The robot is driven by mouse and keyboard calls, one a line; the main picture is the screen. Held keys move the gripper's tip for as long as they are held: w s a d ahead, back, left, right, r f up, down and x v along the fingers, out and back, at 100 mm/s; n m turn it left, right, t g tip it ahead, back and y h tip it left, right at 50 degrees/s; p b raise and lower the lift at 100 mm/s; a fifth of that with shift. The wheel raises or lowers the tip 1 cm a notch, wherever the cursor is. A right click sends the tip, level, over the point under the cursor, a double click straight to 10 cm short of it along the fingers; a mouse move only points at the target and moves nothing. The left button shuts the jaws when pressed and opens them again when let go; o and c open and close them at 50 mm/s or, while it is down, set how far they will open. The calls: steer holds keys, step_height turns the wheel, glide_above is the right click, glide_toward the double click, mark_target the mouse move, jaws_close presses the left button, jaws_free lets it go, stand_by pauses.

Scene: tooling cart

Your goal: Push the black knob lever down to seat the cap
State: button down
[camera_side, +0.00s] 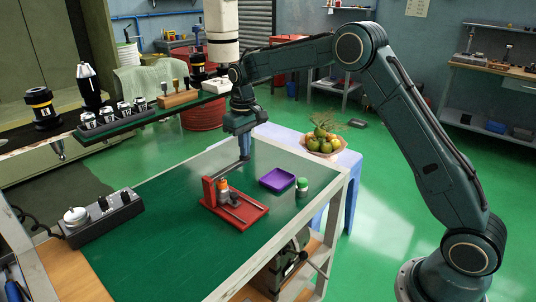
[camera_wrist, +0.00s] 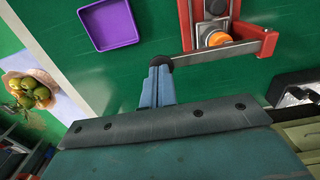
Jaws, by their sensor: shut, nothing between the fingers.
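A red press fixture (camera_side: 236,212) stands on the green cart top in the side view; its red frame also shows at the top right of the wrist view (camera_wrist: 262,42). Its grey lever (camera_wrist: 215,52) slopes up from the red post to a black knob (camera_wrist: 167,62). An orange cap (camera_wrist: 219,39) sits in the fixture below the lever, and shows small in the side view (camera_side: 223,183). My gripper (camera_side: 246,152) is shut and empty, pointing down, with its fingertips (camera_wrist: 158,68) at the knob. I cannot tell whether they touch it.
A purple tray (camera_side: 277,180) and a small green-and-white jar (camera_side: 302,186) stand right of the fixture. A grey control box (camera_side: 102,215) is at the left. A shelf with tool holders (camera_side: 120,117) overhangs the back. A fruit bowl (camera_side: 323,143) is on a stool behind. The front cart top is clear.

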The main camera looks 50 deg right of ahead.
steer(key=shift+f, duration=1.85)
stand_by(2.4)
steer(key=shift+r, duration=4.1)
